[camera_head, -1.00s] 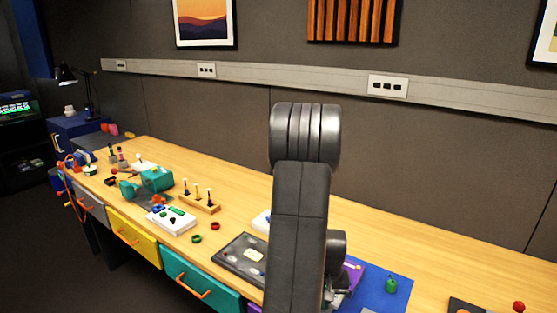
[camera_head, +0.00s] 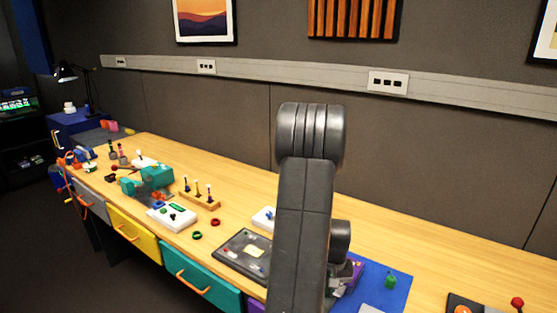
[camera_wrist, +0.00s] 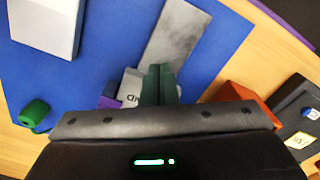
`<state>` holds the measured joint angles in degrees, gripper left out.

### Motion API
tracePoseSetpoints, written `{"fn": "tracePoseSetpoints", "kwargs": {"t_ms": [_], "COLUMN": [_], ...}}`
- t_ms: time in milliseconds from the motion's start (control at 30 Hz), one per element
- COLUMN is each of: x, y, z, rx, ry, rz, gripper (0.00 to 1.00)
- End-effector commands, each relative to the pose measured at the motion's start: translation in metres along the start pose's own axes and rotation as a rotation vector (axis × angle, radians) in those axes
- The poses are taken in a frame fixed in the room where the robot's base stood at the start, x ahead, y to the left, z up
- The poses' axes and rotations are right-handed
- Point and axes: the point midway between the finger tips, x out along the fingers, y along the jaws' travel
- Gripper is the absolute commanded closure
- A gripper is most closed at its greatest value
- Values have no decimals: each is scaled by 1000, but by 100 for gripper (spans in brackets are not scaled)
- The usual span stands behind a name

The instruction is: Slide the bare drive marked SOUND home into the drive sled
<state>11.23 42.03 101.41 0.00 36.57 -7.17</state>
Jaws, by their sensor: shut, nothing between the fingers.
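In the wrist view my gripper (camera_wrist: 160,84) has its dark green fingers together, with nothing visible between them. Just left of the fingers is a light grey block, the drive (camera_wrist: 130,84), with the end of its lettering, "ND", showing; the rest is hidden by the fingers and gripper body. A purple piece (camera_wrist: 109,102) shows beside the drive's left side. A long, worn grey metal plate (camera_wrist: 180,36) extends beyond the fingers on the blue mat (camera_wrist: 105,55). I cannot tell which part is the sled. In the head view my arm hides the gripper and the drive.
A pale grey box (camera_wrist: 45,22) and a green knobbed object (camera_wrist: 34,112) lie on the mat's left. An orange-red block (camera_wrist: 245,97) and a dark tray (camera_wrist: 303,105) are at right. The bench (camera_head: 440,268) has bare wood behind the mat.

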Motion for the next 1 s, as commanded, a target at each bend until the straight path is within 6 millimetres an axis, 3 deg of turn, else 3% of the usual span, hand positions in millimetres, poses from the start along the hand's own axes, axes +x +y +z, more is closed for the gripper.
{"fn": "tracePoseSetpoints", "kwargs": {"t_ms": [1000], "x": [0], "y": [16], "z": [-27], "rx": [1], "ry": [1], "rz": [0], "gripper": [100]}}
